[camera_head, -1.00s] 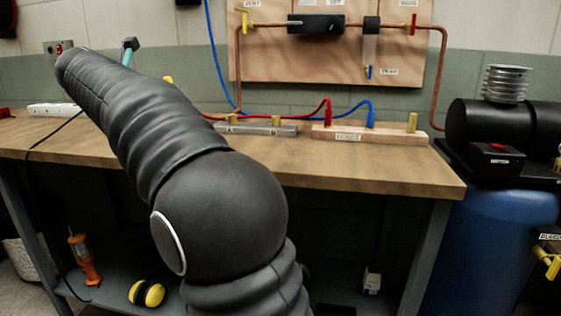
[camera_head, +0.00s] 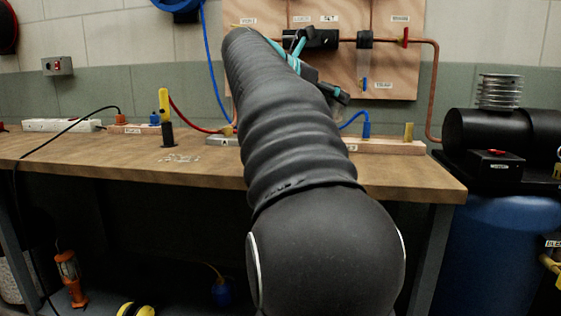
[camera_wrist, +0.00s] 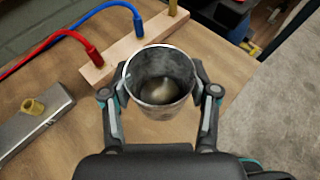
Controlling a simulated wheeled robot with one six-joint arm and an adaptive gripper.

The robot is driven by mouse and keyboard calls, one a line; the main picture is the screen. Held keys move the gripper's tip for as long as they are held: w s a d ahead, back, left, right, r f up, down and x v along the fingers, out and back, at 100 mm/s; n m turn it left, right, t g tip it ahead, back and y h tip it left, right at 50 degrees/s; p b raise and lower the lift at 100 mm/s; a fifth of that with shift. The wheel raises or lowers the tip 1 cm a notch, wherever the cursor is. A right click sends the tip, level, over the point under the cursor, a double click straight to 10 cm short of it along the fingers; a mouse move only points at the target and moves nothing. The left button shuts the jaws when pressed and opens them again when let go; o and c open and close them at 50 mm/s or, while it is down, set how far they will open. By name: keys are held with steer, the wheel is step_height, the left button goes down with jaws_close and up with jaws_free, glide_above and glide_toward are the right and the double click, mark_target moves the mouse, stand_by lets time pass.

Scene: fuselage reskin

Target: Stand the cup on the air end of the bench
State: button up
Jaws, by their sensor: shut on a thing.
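A grey metal cup (camera_wrist: 160,100) is held upright between the two fingers of my gripper (camera_wrist: 162,80) in the wrist view. I look down into its open mouth; something brownish and shiny shows inside, but I cannot tell what. The cup is over the right part of the wooden bench (camera_wrist: 232,85), close to the wooden block with hoses. I cannot tell whether its base touches the bench top. In the head view my arm covers the middle of the bench (camera_head: 420,182) and hides the cup.
The wooden block (camera_wrist: 130,45) carries red and blue hoses and a brass stub. A grey metal bar (camera_wrist: 30,125) lies left of it. The compressor (camera_head: 485,130) on a blue tank (camera_head: 490,240) stands beyond the bench's right end. Bare bench top lies right of the block.

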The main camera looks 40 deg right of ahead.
steer(key=w+a+f, duration=0.2)
steer(key=w, duration=0.1)
steer(key=w+a+f, duration=0.2)
steer(key=w, duration=0.1)
steer(key=w+a+f+b, duration=0.1)
steer(key=w+a+f, duration=0.1)
steer(key=w+f, duration=0.1)
steer(key=shift+w+a, duration=0.15)
steer(key=shift+a, duration=0.05)
steer(key=shift+f+b, duration=0.45)
steer(key=shift+f, duration=1.45)
steer(key=shift+f, duration=0.1)
steer(key=shift+f, duration=0.15)
steer(key=o, duration=1.3)
